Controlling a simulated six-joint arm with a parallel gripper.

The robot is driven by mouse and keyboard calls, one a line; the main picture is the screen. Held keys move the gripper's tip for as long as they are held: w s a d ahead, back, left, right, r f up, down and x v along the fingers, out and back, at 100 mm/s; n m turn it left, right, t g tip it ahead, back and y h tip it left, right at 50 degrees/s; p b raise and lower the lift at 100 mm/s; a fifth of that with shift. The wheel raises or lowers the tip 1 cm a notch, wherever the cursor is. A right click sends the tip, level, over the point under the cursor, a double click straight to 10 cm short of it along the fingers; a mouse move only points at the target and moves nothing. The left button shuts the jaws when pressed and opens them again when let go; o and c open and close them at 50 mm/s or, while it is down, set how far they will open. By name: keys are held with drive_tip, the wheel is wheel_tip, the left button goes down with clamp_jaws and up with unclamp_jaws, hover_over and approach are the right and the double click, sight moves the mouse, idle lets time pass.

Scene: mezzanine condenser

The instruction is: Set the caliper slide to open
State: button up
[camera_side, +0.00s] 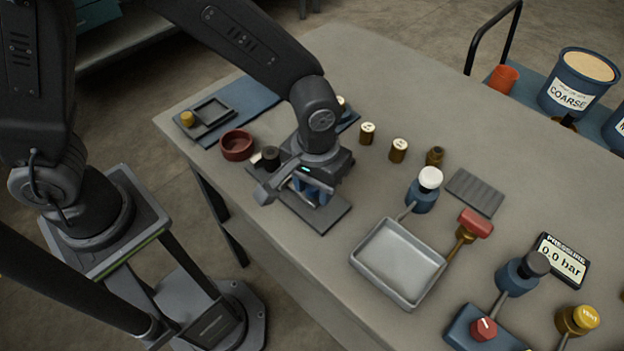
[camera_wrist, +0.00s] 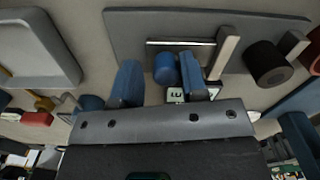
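The caliper is mounted on a grey base plate (camera_side: 335,216) at the near edge of the table. In the wrist view its steel beam (camera_wrist: 200,44) runs along the plate (camera_wrist: 135,22), with a pale upright jaw (camera_wrist: 228,52) at the right. A round blue knob (camera_wrist: 165,68), apparently on the slide, stands left of this jaw. My gripper (camera_wrist: 160,66) is low over the caliper, its two blue fingers either side of the knob. A gap shows at the left finger; the right finger is very close to the knob, contact unclear. The side view also shows my gripper (camera_side: 312,192), hiding much of the caliper.
A dark roller (camera_side: 270,155) and a red bowl (camera_side: 236,146) are left of my gripper. A white tray (camera_side: 398,262) and a white-topped blue knob (camera_side: 424,188) are to the right. Brass weights (camera_side: 398,150) stand behind. A small label (camera_wrist: 177,95) is partly hidden.

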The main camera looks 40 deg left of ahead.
drive_tip(key=shift+o, duration=1.1)
drive_tip(key=shift+r, duration=0.15)
wheel_tip(320, 180, up, 14)
drive_tip(key=shift+f, duration=0.2)
drive_tip(key=s+a+r+t, duration=0.1)
drive_tip(key=s+a+t, duration=0.1)
drive_tip(key=a, duration=0.4)
drive_tip(key=s+a+r+m+t, duration=0.1)
drive_tip(key=s+a+r, duration=0.1)
drive_tip(key=s+a, duration=0.2)
drive_tip(key=s+a+r+m+t, duration=0.1)
drive_tip(key=s+a+t, duration=0.1)
drive_tip(key=a, duration=0.7)
drive_tip(key=shift+s+r+t, duration=0.2)
drive_tip(key=shift+s+t, duration=0.1)
drive_tip(key=shift+s, duration=0.55)
